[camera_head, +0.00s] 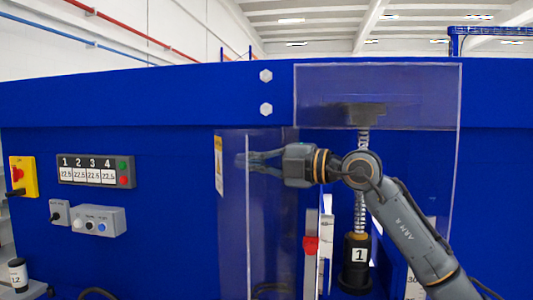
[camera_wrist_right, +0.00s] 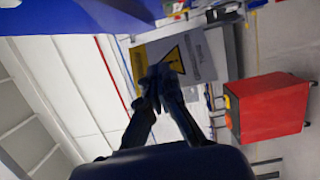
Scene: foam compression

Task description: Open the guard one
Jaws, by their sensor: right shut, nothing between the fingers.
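The guard of station one is a clear panel (camera_head: 232,235) standing swung out to the left of the opening, with a warning label (camera_head: 219,165) near its free edge. My right gripper (camera_head: 243,160) is shut and empty, its fingers pointing left at the panel's upper part. In the right wrist view the fingertips (camera_wrist_right: 163,78) overlap the yellow warning label (camera_wrist_right: 174,59) on the panel; I cannot tell whether they touch it. Behind my arm, the opening shows a spring column (camera_head: 361,215) above a black base marked 1 (camera_head: 358,265). My left gripper is not in view.
A clear upper shield (camera_head: 430,90) hangs above and right of the opening. A display (camera_head: 97,171), a yellow emergency-stop box (camera_head: 22,176) and a grey button box (camera_head: 97,221) are on the blue wall at left. A red cabinet (camera_wrist_right: 270,108) shows in the right wrist view.

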